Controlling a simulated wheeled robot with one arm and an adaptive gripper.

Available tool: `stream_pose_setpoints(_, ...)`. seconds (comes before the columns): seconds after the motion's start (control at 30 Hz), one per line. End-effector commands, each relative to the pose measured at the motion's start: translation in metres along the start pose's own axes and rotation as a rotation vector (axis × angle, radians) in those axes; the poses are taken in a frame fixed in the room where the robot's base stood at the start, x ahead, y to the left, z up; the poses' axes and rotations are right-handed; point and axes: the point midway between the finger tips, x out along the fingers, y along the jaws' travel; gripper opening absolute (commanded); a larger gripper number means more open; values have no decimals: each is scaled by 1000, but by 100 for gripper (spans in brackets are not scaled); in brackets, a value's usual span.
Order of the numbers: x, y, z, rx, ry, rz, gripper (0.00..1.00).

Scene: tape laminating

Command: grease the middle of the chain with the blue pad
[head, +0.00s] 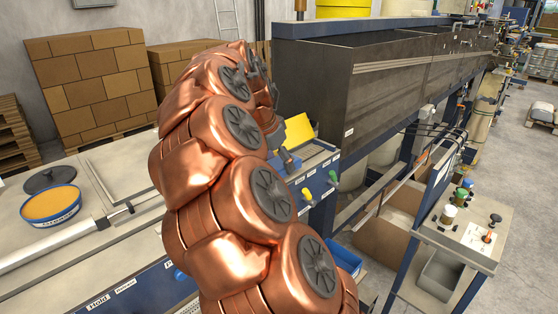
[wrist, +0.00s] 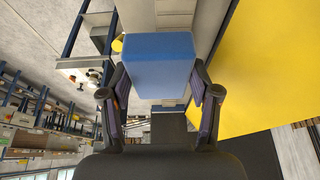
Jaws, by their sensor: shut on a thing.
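In the wrist view my gripper (wrist: 160,88) is shut on the blue pad (wrist: 160,58), a plain blue block held between its two dark fingers. In the head view my copper arm fills the middle and hides most of the gripper; the pad cannot be made out there. I cannot pick out the chain in either view. A round tub of orange grease (head: 51,204) with a blue label stands open on the pale machine top at the left, and my gripper is away from it.
A dark round lid (head: 51,179) lies behind the tub. A control panel with coloured knobs (head: 320,178) is right of my arm. A long dark metal machine (head: 400,75) runs along the back. A small table (head: 460,235) stands at the right. A large yellow surface (wrist: 265,70) fills the wrist view's right.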

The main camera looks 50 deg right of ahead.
Motion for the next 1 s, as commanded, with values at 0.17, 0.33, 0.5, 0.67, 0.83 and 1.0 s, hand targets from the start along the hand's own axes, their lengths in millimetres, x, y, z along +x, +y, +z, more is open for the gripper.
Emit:
stream_pose_setpoints(0.17,3,0,1,0,-1,0,34)
stream_pose_setpoints(0.33,4,0,2,0,-1,0,34)
stream_pose_setpoints(0.5,5,0,-2,0,-1,0,34)
stream_pose_setpoints(0.67,8,0,-12,0,-2,1,34)
stream_pose_setpoints(0.83,13,0,-24,0,-3,-1,34)
stream_pose_setpoints(1.0,17,0,-31,-1,-1,-1,34)
